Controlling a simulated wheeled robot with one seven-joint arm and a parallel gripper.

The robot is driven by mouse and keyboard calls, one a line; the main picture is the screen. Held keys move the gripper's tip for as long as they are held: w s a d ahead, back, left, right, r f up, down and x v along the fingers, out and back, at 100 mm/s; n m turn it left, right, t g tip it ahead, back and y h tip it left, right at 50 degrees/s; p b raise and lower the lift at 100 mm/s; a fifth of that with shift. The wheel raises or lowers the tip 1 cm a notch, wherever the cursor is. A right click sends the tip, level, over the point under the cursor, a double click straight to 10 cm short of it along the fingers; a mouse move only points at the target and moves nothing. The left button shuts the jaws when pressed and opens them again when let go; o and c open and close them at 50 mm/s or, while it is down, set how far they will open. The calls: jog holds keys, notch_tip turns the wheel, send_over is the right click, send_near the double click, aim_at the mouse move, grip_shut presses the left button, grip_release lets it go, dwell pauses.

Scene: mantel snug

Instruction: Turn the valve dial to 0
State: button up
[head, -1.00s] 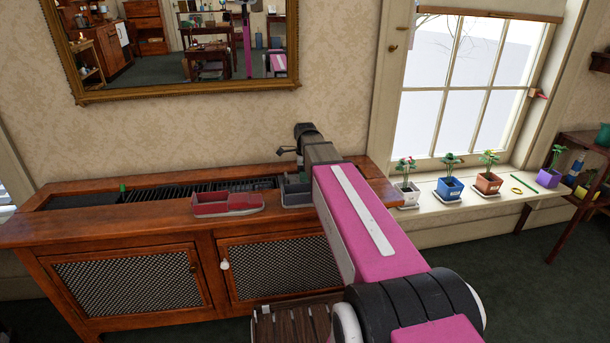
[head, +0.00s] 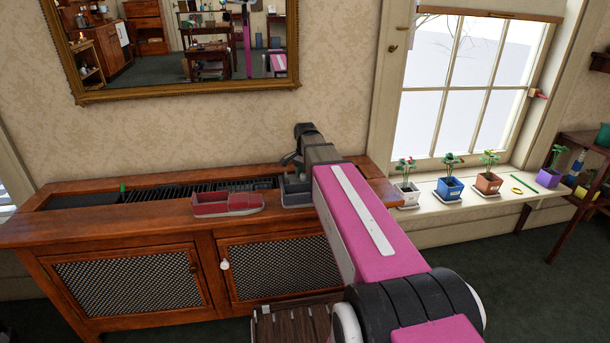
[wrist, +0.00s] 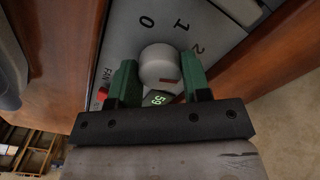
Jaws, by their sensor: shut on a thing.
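The valve dial (wrist: 160,62) is a round pale grey knob on a grey plate (wrist: 122,25) in the wrist view. The numerals 0, 1 and 2 run around its upper and right side. A small orange-brown mark sits on the knob's lower right, away from the visible 0. My gripper (wrist: 158,72) has a green finger on each side of the knob and is shut on it. The right finger hides part of the plate. In the head view my arm reaches to the radiator cabinet's right end, and the dial cannot be seen.
On the wooden cabinet (head: 120,238) stand a red tray (head: 226,204) and a grey tray (head: 297,194). Potted plants line the windowsill (head: 425,210) at right.

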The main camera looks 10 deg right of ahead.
jog(key=n, duration=0.5)
jog(key=shift+n, duration=0.3)
jog(key=n, duration=1.2)
jog(key=shift+n, duration=0.4)
jog(key=n, duration=0.5)
jog(key=shift+n, duration=0.3)
jog(key=o, duration=0.9)
notch_tip(320, 180, up, 11)
jog(key=shift+f, duration=0.1)
